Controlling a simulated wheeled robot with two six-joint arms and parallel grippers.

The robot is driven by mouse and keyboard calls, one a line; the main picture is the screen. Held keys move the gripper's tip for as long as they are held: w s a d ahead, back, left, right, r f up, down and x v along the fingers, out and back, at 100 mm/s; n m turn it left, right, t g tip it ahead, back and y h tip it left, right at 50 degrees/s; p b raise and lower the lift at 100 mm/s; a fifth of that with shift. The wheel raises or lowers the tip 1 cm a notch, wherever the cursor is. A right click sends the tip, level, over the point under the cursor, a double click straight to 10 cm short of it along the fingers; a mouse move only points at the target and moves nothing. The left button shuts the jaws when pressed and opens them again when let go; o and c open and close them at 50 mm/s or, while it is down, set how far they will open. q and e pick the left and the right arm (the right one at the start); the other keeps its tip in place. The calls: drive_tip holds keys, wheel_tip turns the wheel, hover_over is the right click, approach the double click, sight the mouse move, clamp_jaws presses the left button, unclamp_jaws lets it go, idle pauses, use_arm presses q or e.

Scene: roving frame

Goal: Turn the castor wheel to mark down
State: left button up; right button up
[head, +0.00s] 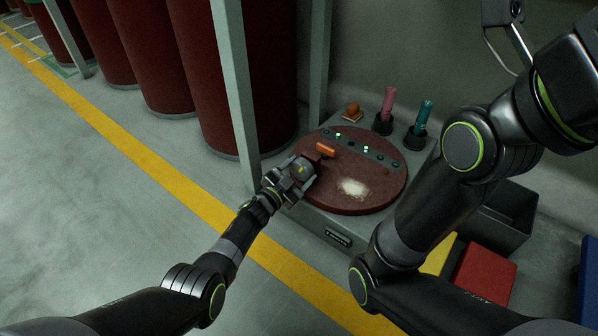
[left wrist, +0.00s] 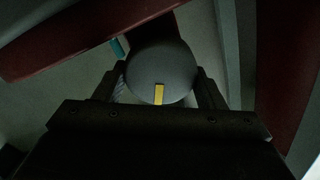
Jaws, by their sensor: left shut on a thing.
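The castor wheel (head: 303,166) is a grey disc at the left edge of a round dark red plate (head: 335,205). My left gripper (head: 300,174) is shut on it, one finger on each side. In the left wrist view the wheel (left wrist: 160,66) sits between the fingers. Its yellow mark (left wrist: 159,94) is on the lower part of the face and points toward the bottom of that picture. The wheel's back and mount are mostly hidden. My right arm crosses the right side of the head view; its gripper does not show.
On the plate are an orange block (head: 325,148), a pale powdery patch (head: 352,187) and a dark strip with small green lights (head: 365,149). Pink (head: 388,103) and teal (head: 424,114) handles stand behind it. A grey-green post (head: 235,90) rises close to my left gripper. Large red drums stand behind.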

use_arm(q)
drive_tip(key=shift+m, duration=0.9)
drive_tip(key=o, duration=1)
drive_tip(key=shift+s, duration=0.1)
